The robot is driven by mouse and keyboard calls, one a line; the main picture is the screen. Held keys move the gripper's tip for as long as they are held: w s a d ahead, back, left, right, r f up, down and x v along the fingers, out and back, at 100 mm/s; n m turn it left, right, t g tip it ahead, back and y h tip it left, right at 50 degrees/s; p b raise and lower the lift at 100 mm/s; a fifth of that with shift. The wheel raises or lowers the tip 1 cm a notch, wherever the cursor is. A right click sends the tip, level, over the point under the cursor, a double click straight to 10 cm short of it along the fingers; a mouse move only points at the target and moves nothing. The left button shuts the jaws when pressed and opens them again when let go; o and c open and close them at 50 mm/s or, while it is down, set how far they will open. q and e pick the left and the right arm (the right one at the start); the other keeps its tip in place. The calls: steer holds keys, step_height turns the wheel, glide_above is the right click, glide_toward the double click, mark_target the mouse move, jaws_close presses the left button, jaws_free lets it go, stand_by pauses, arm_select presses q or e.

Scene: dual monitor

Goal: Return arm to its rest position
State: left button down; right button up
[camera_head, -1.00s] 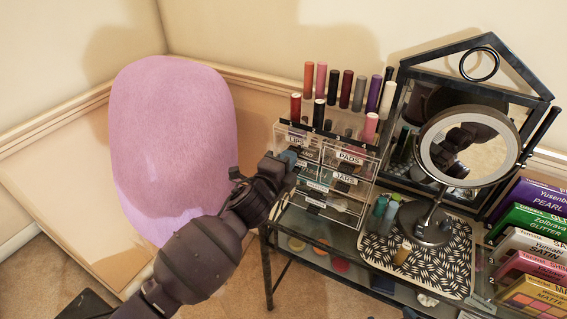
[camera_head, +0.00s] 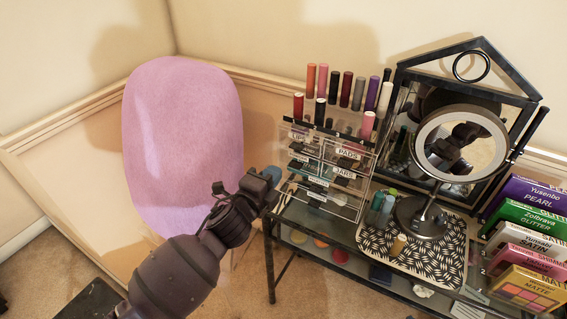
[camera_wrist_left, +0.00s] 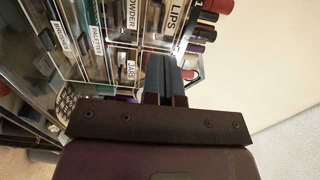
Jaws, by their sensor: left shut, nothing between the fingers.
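My left arm (camera_head: 185,270) comes in from the lower left in the head view. My left gripper (camera_head: 272,174) is shut and empty, just left of the clear makeup organizer (camera_head: 325,190). In the left wrist view the shut fingers (camera_wrist_left: 162,75) point at the organizer (camera_wrist_left: 95,45), whose labelled drawers fill the upper left. The fingertips look apart from the drawers, but the exact gap is hard to tell. My right gripper is not in view.
The organizer stands on a dark-framed glass table (camera_head: 300,228). A round mirror (camera_head: 460,150), a patterned tray (camera_head: 455,240) and several makeup boxes (camera_head: 535,195) are to the right. A pink chair (camera_head: 183,140) stands behind my arm. Floor shows in front of the table.

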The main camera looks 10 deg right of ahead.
arm_select(q)
steer(key=v, duration=0.5)
steer(key=shift+s+a, duration=0.1)
steer(key=shift+s, duration=0.1)
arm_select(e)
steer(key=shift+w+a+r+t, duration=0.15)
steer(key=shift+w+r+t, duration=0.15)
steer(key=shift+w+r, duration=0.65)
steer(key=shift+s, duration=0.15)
arm_select(q)
steer(key=s+a+f+n+y, duration=0.2)
steer(key=a+f+n+y, duration=0.1)
steer(key=a+n, duration=0.55)
steer(key=s+a+f+n+y, duration=0.35)
steer(key=a+n, duration=0.35)
steer(key=n, duration=0.3)
steer(key=s+a+f+n+g+y, duration=0.1)
steer(key=s+a+f+n+y, duration=0.1)
steer(key=s+a+f, duration=0.4)
steer(key=s+a+f+n+g+y, duration=0.2)
steer(key=s+a+f, duration=0.4)
steer(key=s, duration=0.7)
step_height(320, 180, down, 2)
steer(key=shift+a+f+n, duration=0.15)
steer(key=shift+a+n, duration=0.2)
steer(key=shift+n, duration=0.5)
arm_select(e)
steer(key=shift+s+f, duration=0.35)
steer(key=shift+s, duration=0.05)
